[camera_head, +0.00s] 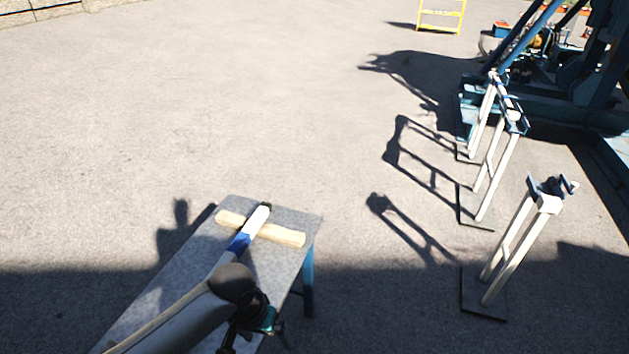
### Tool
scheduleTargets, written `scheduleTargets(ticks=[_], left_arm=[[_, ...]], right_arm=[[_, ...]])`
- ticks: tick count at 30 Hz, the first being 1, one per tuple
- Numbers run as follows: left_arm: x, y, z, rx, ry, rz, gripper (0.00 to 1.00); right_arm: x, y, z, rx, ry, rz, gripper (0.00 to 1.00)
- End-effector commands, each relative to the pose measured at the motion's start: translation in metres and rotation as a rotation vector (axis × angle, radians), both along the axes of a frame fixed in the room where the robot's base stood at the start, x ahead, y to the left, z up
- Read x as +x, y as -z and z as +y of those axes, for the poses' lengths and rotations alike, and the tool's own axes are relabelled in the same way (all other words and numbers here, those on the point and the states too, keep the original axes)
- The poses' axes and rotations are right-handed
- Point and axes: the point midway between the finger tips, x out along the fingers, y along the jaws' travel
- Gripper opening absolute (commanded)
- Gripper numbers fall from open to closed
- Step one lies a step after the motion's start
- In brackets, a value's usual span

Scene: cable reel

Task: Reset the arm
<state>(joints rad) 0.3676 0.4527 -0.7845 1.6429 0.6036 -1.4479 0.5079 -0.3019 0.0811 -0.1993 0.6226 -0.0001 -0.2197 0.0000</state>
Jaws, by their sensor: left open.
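My left arm comes in from the bottom left, over a grey speckled table (180,275). My left gripper (252,334) points down at its near right part, dark and partly hidden by the wrist; it is open and I see nothing between its fingers. A white and blue bar-like piece (254,222) lies across a pale wooden block (284,235) at the far end of the table, ahead of the gripper. The near end of the piece is hidden behind my arm. My right gripper is not in view.
Several pale stands (520,240) with dark bases stand to the right. Blue machinery (590,75) is at the upper right, a yellow frame (441,14) at the top. The paved ground between table and stands is clear, with shadows on it.

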Motion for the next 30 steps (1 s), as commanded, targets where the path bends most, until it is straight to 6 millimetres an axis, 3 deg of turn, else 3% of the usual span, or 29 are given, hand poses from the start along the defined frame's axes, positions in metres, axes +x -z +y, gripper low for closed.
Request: scheduleTargets(ticks=[3, 5, 8, 11, 15, 18, 24, 26, 30], left_arm=[[-0.003, 0.049, 0.009, -0.025, -0.06, -0.022, 0.95], [-0.008, 0.077, 0.018, -0.027, -0.088, -0.037, 0.95], [-0.029, 0.127, 0.037, -0.014, -0.123, -0.063, 0.95], [-0.068, 0.176, 0.058, 0.016, -0.137, -0.073, 0.95], [-0.15, 0.235, 0.081, 0.067, -0.121, -0.062, 0.95], [-0.216, 0.264, 0.091, 0.096, -0.087, -0.042, 0.95], [-0.353, 0.289, 0.089, 0.116, -0.004, 0.023, 0.95], [-0.335, 0.312, 0.092, 0.118, -0.004, -0.002, 0.95], [-0.335, 0.346, 0.092, 0.118, -0.005, 0.0, 0.95]], right_arm=[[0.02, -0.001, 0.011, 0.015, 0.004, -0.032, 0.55], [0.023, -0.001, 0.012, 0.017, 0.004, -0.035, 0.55], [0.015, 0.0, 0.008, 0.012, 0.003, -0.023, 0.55], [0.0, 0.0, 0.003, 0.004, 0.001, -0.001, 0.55], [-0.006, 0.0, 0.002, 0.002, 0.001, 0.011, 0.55], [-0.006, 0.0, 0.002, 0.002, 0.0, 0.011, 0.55], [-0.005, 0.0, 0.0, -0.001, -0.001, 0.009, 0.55], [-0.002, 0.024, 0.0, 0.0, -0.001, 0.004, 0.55], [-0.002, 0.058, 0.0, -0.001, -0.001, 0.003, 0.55]])
